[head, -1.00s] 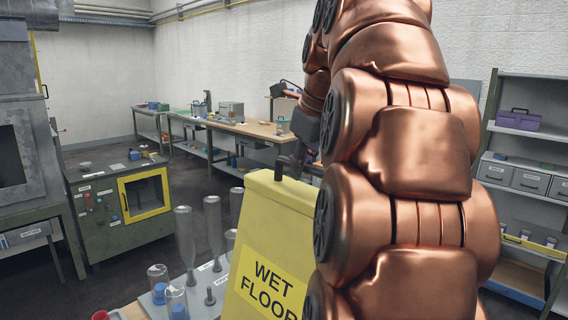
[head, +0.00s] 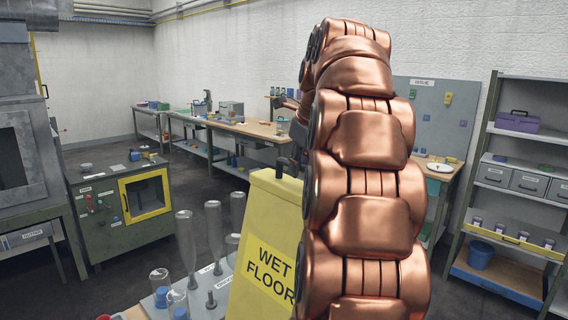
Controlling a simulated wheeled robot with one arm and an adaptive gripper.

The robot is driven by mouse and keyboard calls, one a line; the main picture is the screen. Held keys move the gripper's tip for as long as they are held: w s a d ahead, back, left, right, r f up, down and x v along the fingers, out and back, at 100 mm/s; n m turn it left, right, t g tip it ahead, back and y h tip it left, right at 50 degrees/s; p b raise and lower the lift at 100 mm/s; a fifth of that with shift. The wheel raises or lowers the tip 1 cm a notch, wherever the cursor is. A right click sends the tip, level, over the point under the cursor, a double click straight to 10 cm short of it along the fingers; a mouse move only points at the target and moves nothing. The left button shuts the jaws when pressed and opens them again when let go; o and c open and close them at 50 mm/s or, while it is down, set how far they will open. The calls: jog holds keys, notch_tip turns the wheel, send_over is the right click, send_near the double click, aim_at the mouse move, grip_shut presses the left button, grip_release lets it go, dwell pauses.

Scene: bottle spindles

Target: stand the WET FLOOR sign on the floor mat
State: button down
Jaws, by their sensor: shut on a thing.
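The yellow WET FLOOR sign (head: 262,240) stands out in the lower middle of the head view, upright and slightly tilted, with its lower part cut off by the frame. My gripper (head: 284,166) is shut on the sign at its top edge, partly hidden behind my copper-coloured arm. The arm covers the sign's right side. The floor mat is not visible in this view.
Behind and left of the sign, a table holds glass bottles (head: 214,236) on spindles and several jars. A green cabinet with a yellow-framed window (head: 144,194) stands left. Shelves (head: 513,190) with a blue bucket (head: 480,255) stand right. Dark floor lies between.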

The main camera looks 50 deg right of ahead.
aim_at(298, 184)
jog(key=shift+w+d, duration=0.15)
jog(key=shift+f+p, duration=0.5)
jog(key=shift+f, duration=0.65)
jog(key=shift+a+f, duration=0.2)
jog(key=shift+f, duration=0.4)
jog(key=shift+d+f, duration=0.1)
jog(key=shift+f, duration=0.1)
jog(key=c, duration=1.5)
grip_release()
jog(key=shift+c, duration=0.2)
jog(key=shift+o, duration=0.9)
jog(key=shift+d+f, duration=0.1)
jog(key=shift+d, duration=0.1)
jog(key=shift+o, duration=1.2)
jog(key=shift+r, duration=0.2)
jog(key=shift+a, duration=0.1)
